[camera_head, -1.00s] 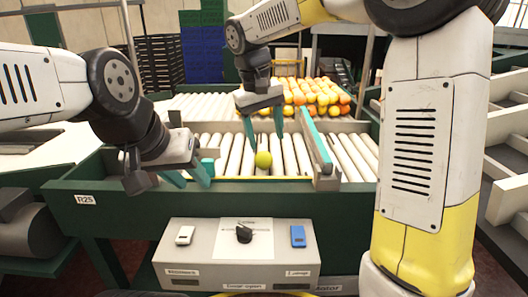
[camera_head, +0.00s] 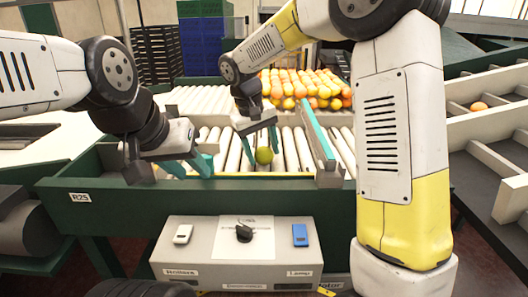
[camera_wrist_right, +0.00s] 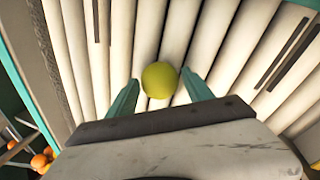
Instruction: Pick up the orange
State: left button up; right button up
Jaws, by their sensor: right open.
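The orange is a round yellow-green fruit (camera_head: 264,155) lying on the white rollers near the front of the conveyor. My right gripper (camera_head: 262,152) is open and low over the rollers, with its teal fingers on either side of the fruit. In the right wrist view the fruit (camera_wrist_right: 159,80) sits between the two spread fingertips (camera_wrist_right: 161,77); I cannot tell whether either touches it. My left gripper (camera_head: 192,170) is over the front left of the conveyor, its teal fingers apart, with nothing seen between them.
A teal divider (camera_head: 318,135) stands right of the fruit. A pile of oranges (camera_head: 310,88) lies behind. A control box (camera_head: 215,255) with switches is in front of the green frame (camera_head: 130,197). Sloped trays (camera_head: 480,130) are at the right.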

jog(key=c, duration=1.2)
